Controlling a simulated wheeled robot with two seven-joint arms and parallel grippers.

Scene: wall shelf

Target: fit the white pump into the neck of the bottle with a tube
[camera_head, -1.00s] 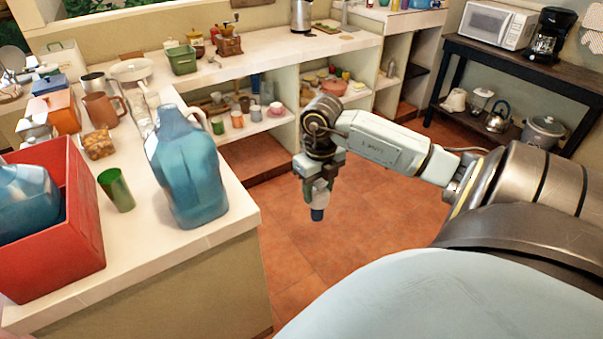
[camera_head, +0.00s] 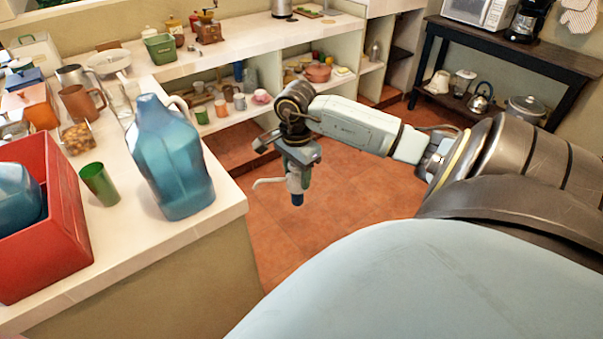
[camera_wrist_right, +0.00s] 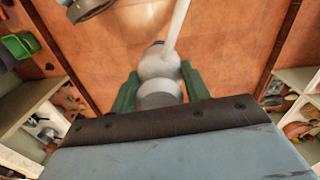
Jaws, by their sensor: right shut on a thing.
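My right gripper (camera_head: 297,178) hangs over the open floor, to the right of the counter, pointing down. It is shut on the white pump (camera_head: 268,182), whose thin white spout sticks out to the left and whose blue lower end shows below the fingers. In the right wrist view the pump (camera_wrist_right: 158,68) sits between the two green fingers (camera_wrist_right: 157,92), with the pale spout rising toward the top edge. A large translucent blue bottle (camera_head: 172,160) stands upright on the counter, apart from the pump. Its neck opening is not clearly visible. My left gripper is not in view.
A red crate (camera_head: 62,230) on the counter's left holds another blue bottle (camera_head: 17,192). A green cup (camera_head: 99,184) stands between crate and upright bottle. Mugs and boxes crowd the counter behind. The counter's right edge (camera_head: 225,215) lies between bottle and gripper; the floor is clear.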

